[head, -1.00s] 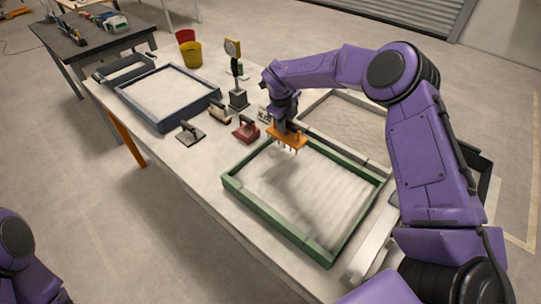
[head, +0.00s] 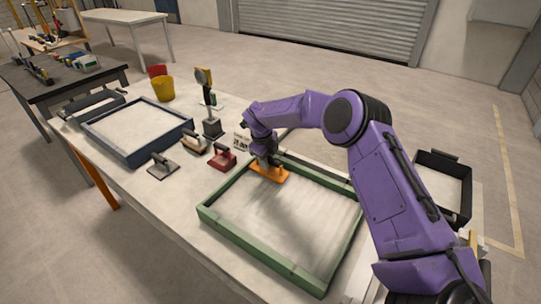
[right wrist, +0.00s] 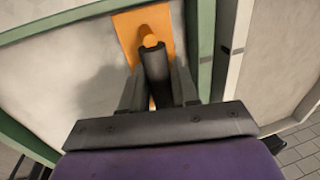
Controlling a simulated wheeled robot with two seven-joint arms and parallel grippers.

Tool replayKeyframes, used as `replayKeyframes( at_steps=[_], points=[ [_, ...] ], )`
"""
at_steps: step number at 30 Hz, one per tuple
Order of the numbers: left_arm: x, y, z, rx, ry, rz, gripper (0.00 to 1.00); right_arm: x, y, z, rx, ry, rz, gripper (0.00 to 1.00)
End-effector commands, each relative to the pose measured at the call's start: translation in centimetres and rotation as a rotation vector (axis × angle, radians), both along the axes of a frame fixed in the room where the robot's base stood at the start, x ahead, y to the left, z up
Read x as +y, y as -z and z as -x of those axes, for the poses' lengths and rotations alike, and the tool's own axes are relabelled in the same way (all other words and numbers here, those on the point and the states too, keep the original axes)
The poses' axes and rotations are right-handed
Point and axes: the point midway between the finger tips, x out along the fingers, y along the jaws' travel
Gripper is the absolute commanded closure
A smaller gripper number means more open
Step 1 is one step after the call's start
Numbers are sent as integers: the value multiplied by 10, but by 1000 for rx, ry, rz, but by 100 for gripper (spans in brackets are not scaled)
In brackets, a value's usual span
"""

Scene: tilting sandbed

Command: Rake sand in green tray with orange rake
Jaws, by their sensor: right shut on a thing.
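The green tray (head: 273,260) lies on the table and holds pale sand (head: 290,215). The orange rake (head: 270,173) is over the tray's far left corner, low near the sand; I cannot tell whether its teeth touch it. My right gripper (head: 266,158) is shut on the rake's dark upright handle. In the right wrist view the orange rake (right wrist: 130,30) lies beyond the fingers (right wrist: 156,85), beside the tray's green wall (right wrist: 202,45). The rake's teeth are hidden there. My left gripper is not in view.
A blue-grey tray of sand (head: 142,159) stands at left. A grey-plated tool (head: 163,168), another hand tool (head: 194,144), a red tool (head: 222,160) and a stand (head: 211,125) lie between the trays. Red (head: 157,71) and yellow (head: 163,90) buckets stand behind.

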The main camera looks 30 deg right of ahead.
Motion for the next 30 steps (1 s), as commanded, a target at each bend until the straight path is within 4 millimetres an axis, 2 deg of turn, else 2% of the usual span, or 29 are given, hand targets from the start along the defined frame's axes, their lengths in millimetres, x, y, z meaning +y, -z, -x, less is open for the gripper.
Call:
replayKeyframes(
  at_steps=[8, 30],
  points=[
    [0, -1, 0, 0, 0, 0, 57, 36, -1, 16, 1, -2, 3, 100],
    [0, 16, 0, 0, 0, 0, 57, 134, 0, 57, 1, -1, 4, 100]
  ],
)
